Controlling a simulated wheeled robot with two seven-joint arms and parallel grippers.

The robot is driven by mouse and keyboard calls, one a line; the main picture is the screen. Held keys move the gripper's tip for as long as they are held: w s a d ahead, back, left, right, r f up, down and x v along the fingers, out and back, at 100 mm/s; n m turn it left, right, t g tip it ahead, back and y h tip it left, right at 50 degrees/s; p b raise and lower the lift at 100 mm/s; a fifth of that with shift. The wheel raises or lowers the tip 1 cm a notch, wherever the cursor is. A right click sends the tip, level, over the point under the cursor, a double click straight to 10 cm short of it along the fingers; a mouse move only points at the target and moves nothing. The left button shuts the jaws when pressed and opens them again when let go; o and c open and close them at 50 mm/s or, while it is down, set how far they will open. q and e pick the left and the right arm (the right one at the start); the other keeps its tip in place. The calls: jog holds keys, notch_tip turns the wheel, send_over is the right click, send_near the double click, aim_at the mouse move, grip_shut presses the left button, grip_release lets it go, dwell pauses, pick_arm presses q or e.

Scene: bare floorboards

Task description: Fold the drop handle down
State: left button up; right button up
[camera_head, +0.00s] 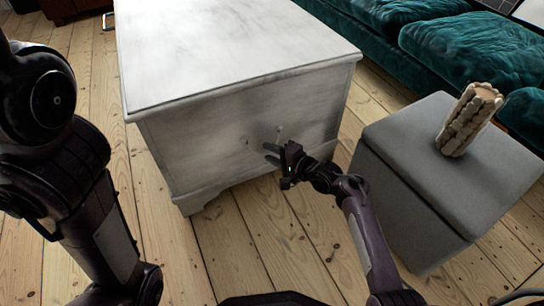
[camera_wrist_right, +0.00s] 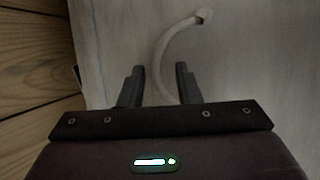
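The drop handle (camera_wrist_right: 165,50) is a pale curved bar on the side of a whitewashed wooden chest (camera_head: 230,45). In the right wrist view it curves from a round mount near the top down between my right gripper's fingers. Its lower end is hidden behind the gripper body. In the head view the handle is small and partly hidden by the gripper; a mount (camera_head: 279,130) shows. My right gripper (camera_wrist_right: 159,75) is open, with a finger on each side of the bar and gaps visible. It is close to the chest side in the head view (camera_head: 270,154). My left gripper is out of view.
A grey box-shaped ottoman (camera_head: 400,190) stands right of my right arm, with a beige ridged object (camera_head: 468,120) on top. A teal sofa (camera_head: 455,45) is behind. Bare floorboards (camera_head: 250,245) lie in front of the chest.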

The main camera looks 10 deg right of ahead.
grip_shut()
jog(key=shift+w+a+f+t+y+b, duration=0.15)
jog(key=shift+w+f+t+y+b, duration=0.15)
jog(key=shift+f+t+y+b, duration=0.35)
jog(key=n+t+b, duration=0.1)
jog(key=b, duration=0.1)
jog(key=shift+w+a+f+y+b, duration=0.1)
jog(key=shift+w+f+y+b, duration=0.25)
jog(key=shift+w+r+t+y+b, duration=0.15)
jog(key=shift+t+y+b, duration=0.15)
jog(key=shift+t+b, duration=0.1)
jog(key=shift+r, duration=0.1)
grip_release()
